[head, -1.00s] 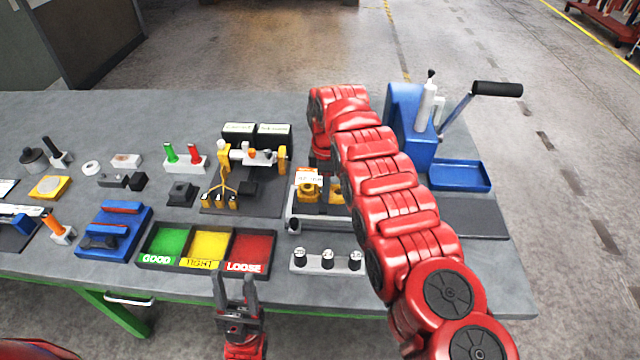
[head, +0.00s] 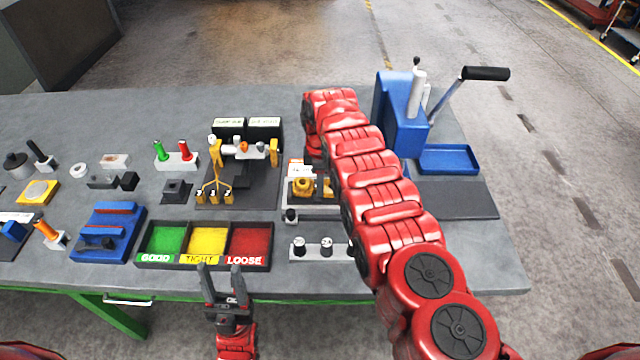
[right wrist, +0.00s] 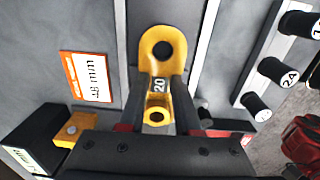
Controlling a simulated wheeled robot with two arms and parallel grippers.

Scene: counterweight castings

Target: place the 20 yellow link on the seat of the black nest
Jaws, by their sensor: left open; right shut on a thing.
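The yellow link (right wrist: 172,70), marked 20 and with a round hole at each end, is in my right gripper (right wrist: 163,128). The gripper is shut on its near end in the right wrist view. In the head view my red right arm hides that gripper. A small black block (head: 176,190), which looks like the black nest, stands on the bench left of the gauge stand, apart from the arm. My left gripper (head: 220,270) is open and empty in front of the trays at the bench's front edge.
Green, yellow and red sorting trays (head: 206,262) lie at the front. A gauge stand (head: 262,195) with yellow parts stands behind them. A row of black pegs (head: 320,250) is right of the trays. A blue press (head: 400,110) and blue tray (head: 450,158) are at the right.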

